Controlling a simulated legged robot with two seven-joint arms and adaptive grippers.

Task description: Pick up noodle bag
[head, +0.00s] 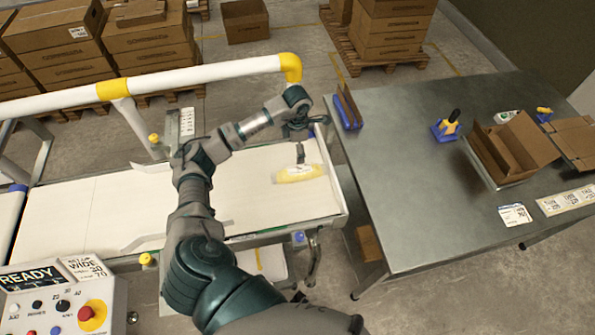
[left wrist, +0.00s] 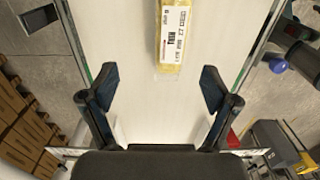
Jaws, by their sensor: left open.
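The noodle bag (head: 297,173) is a yellow packet with a white printed label, lying on the white checkweigher belt (head: 110,205) near its right end. In the left wrist view the bag (left wrist: 173,35) lies at the top centre, cut off by the frame edge. My left gripper (head: 300,150) is above the belt beside the bag in the head view. In the left wrist view its two dark fingers (left wrist: 158,88) are spread wide with nothing between them, and the bag lies beyond their tips. My right gripper is not in view.
A white and yellow guard rail (head: 200,75) runs behind the belt. A steel table (head: 420,190) to the right holds an open carton (head: 510,150), a blue tape dispenser (head: 445,127) and label sheets. A control box (head: 65,305) with a red button stands at lower left.

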